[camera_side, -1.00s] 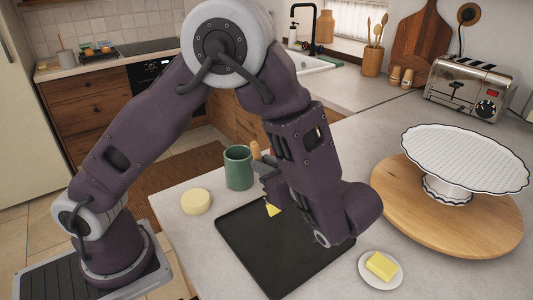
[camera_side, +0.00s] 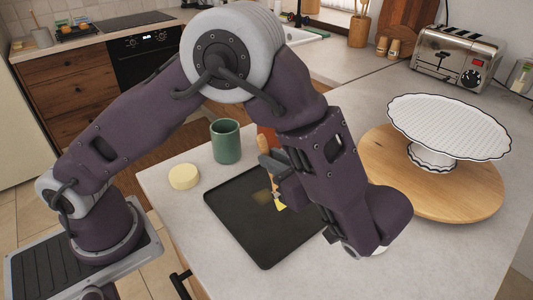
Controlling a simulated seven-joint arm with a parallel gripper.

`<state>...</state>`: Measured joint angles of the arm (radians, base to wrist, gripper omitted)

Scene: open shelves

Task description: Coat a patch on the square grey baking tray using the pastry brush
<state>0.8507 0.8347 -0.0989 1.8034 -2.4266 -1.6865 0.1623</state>
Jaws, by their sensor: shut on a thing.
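The square baking tray (camera_side: 265,245), dark grey, lies flat on the pale counter, partly covered by my arm. The pastry brush has a wooden handle (camera_side: 266,140) and pale yellow bristles (camera_side: 280,204). My gripper (camera_side: 272,166) is shut on the brush, with the handle up and the bristles down at the tray. Whether the bristles touch the surface is hard to tell. A faint brownish-yellow smear (camera_side: 261,197) shows on the tray just left of the bristles. Part of my gripper is hidden behind my wrist.
A green mug (camera_side: 226,142) and a round pale yellow piece (camera_side: 184,177) stand beyond the tray's left side. A white cake stand (camera_side: 450,128) on a round wooden board (camera_side: 420,190) fills the right. A toaster (camera_side: 458,58) stands behind it.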

